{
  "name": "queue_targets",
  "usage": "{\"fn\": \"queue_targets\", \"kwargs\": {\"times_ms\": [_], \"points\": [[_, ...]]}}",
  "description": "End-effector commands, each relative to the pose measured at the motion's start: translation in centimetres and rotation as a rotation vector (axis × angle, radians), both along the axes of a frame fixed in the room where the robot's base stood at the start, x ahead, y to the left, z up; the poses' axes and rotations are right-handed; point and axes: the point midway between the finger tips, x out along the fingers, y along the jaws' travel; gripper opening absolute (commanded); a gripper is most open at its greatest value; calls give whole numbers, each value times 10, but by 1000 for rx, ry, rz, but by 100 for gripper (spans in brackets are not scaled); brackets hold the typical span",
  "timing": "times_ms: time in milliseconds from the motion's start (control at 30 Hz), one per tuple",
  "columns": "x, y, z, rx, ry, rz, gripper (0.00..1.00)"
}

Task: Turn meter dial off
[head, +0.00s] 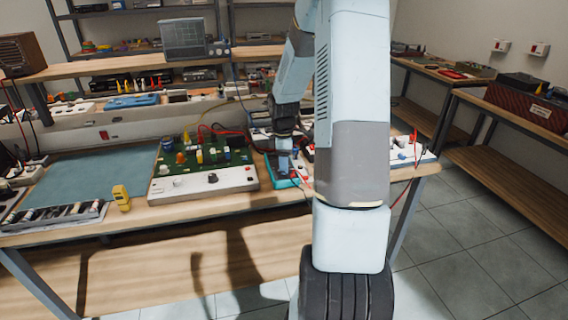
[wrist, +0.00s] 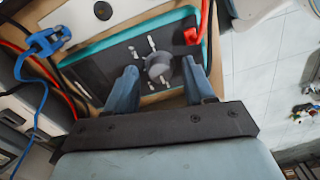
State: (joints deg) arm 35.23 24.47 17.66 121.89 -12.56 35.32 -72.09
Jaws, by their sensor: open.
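The meter (head: 280,179) is a teal-edged device lying on the workbench, partly hidden by my arm in the head view. In the wrist view the meter (wrist: 92,78) shows a dark face with a teal rim. Its round grey dial (wrist: 158,67) has white marks around it. My gripper (wrist: 160,75) is open, with one blue-grey finger on each side of the dial. I cannot tell whether the fingers touch it. In the head view my gripper (head: 284,165) is low over the meter.
A green circuit board (head: 205,157) on a white base stands left of the meter. A yellow handheld device (head: 121,197) is near the bench's front edge. Red leads and a red plug (wrist: 192,36), plus a blue clip (wrist: 42,42), lie close to the meter.

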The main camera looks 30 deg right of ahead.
Motion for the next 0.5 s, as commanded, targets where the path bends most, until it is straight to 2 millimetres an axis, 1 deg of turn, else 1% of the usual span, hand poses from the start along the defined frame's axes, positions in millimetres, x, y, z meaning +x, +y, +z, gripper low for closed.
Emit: {"fn": "queue_targets", "kwargs": {"times_ms": [167,500], "points": [[1,-1,23,-2,-4,-2,54],[1,0,90,-2,-4,0,54]]}}
